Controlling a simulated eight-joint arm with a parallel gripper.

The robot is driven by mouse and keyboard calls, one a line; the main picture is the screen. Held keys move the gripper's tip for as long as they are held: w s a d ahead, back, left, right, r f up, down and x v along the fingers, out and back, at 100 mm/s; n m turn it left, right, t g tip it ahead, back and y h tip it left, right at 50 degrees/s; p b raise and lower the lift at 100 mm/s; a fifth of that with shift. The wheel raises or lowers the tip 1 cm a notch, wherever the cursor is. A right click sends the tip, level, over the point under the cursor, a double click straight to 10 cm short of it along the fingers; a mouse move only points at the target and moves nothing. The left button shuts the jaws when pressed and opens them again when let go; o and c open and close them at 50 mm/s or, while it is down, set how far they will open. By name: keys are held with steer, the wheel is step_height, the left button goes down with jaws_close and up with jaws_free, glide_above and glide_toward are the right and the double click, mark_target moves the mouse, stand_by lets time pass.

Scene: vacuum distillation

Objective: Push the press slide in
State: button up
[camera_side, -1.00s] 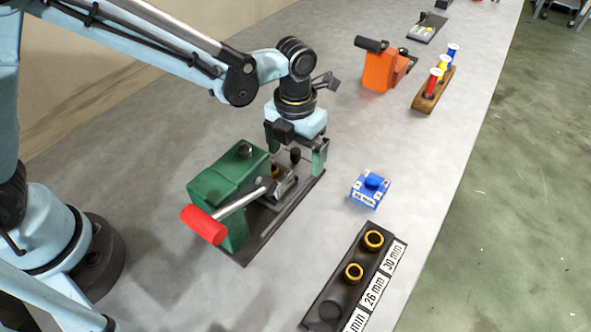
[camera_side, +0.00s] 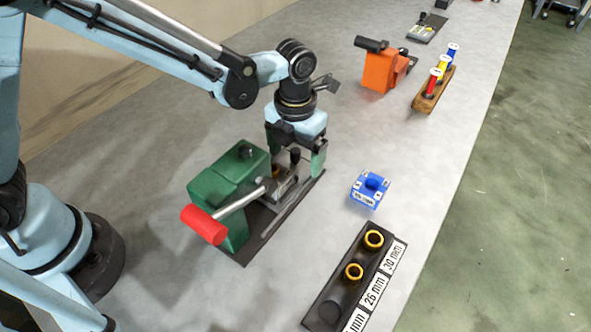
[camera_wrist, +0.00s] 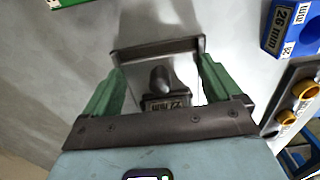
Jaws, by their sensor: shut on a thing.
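The press has a green body (camera_side: 222,187), a lever with a red handle (camera_side: 203,225) and a dark base plate. Its metal slide (camera_side: 285,188) sits on the base, with a black knob beside my gripper (camera_side: 297,162). In the wrist view my green fingers (camera_wrist: 159,75) stand on either side of the slide's dark frame (camera_wrist: 155,49), shut against its ends. A dark rounded knob (camera_wrist: 161,80) and a block labelled 22 mm (camera_wrist: 166,102) lie between the fingers. The exact finger contact is partly hidden.
A black rack (camera_side: 325,292) with brass rings is in front.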

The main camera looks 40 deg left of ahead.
mark_target(276, 166)
steer(key=shift+s, duration=0.1)
steer(key=shift+s, duration=2.85)
steer(key=o, duration=0.6)
steer(key=shift+c, duration=0.2)
steer(key=shift+d+r, duration=0.1)
steer(key=shift+r, duration=2.3)
steer(key=shift+w+r, duration=0.15)
steer(key=shift+r, duration=0.95)
